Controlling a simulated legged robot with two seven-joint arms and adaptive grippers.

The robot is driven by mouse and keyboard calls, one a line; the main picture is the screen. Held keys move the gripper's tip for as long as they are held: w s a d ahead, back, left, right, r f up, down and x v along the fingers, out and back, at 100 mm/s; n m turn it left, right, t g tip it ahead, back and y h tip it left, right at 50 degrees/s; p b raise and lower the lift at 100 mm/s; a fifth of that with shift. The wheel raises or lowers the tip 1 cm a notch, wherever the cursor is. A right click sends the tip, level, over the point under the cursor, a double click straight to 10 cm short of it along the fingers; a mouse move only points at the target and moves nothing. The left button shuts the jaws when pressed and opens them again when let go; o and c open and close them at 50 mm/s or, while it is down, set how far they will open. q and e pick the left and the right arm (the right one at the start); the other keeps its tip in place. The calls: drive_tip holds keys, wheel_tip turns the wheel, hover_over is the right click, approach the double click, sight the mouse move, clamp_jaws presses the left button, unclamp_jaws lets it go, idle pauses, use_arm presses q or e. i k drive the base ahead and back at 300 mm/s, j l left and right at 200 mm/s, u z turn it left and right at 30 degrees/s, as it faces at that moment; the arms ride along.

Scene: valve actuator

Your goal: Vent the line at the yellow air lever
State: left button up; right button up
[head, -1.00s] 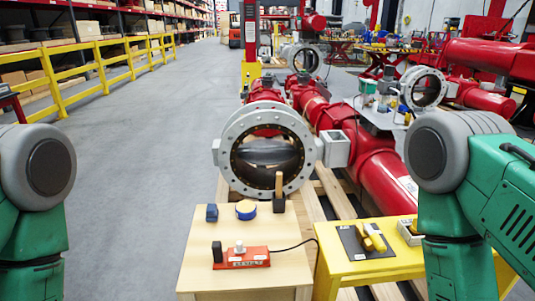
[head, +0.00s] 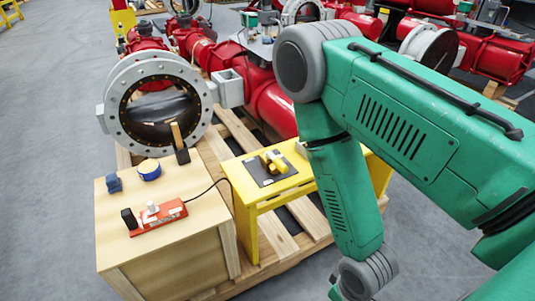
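A small yellow lever-like part (head: 273,162) sits on a dark plate (head: 265,178) on top of the yellow table (head: 245,188). It appears to be the yellow air lever, but it is too small to tell its exact position. My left arm and gripper are not in view.
Behind stands a large flanged valve (head: 112,115) on red pipework. Grey floor is clear at left.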

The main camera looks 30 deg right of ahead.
sight(278, 162)
drive_tip(key=l, duration=1.4)
drive_tip(key=i+l, duration=0.15)
drive_tip(key=l, duration=1.2)
drive_tip(key=i+u, duration=0.05)
